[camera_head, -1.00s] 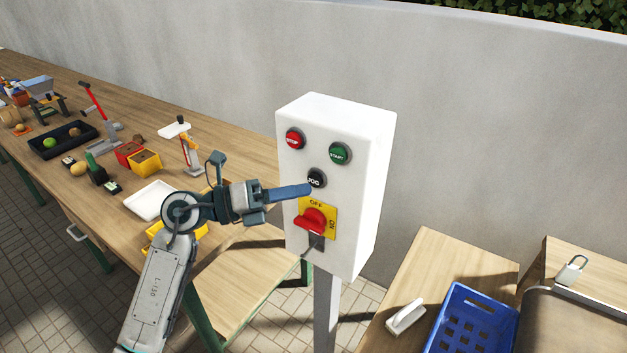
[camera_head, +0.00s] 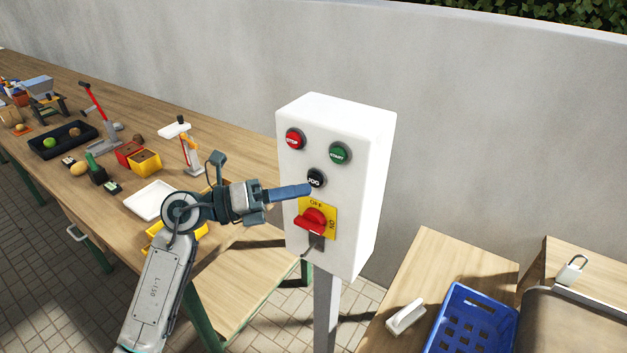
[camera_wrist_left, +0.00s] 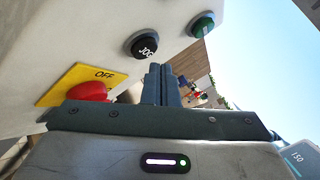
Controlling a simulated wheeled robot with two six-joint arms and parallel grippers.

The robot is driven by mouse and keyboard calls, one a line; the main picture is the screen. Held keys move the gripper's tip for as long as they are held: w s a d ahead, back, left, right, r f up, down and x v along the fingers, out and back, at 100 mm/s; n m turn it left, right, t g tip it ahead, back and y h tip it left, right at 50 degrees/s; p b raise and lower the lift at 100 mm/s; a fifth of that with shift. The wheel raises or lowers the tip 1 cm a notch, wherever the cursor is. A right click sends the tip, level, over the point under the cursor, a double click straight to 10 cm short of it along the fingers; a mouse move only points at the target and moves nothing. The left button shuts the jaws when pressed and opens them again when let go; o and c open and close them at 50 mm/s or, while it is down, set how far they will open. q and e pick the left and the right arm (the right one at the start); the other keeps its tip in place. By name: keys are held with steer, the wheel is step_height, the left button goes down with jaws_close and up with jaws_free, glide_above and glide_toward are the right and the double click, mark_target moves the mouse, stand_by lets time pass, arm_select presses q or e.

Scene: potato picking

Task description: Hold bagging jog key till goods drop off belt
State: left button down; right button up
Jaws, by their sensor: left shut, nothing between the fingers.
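The black jog button (camera_head: 317,177) sits on the front of a white control box (camera_head: 340,130), below the red stop button (camera_head: 295,139) and the green start button (camera_head: 339,153). My left gripper (camera_head: 308,189) is shut and empty, its fingertips close to the jog button's lower edge in the head view. In the left wrist view the jog button (camera_wrist_left: 143,46) shows beside the fingertips (camera_wrist_left: 161,70), with its label uncovered. Contact cannot be told. My right gripper is not in view.
A red rotary switch (camera_head: 312,219) on a yellow OFF/ON plate sits just below the fingers. A blue crate (camera_head: 440,335) and a white-handled item (camera_head: 405,317) are at lower right, with a padlock (camera_head: 571,270) beyond. A long wooden table (camera_head: 240,255) with tools stands left.

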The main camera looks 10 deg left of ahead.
arm_select(q)
steer(key=shift+w, duration=0.1)
steer(key=shift+w+d, duration=0.15)
steer(key=shift+w, duration=0.2)
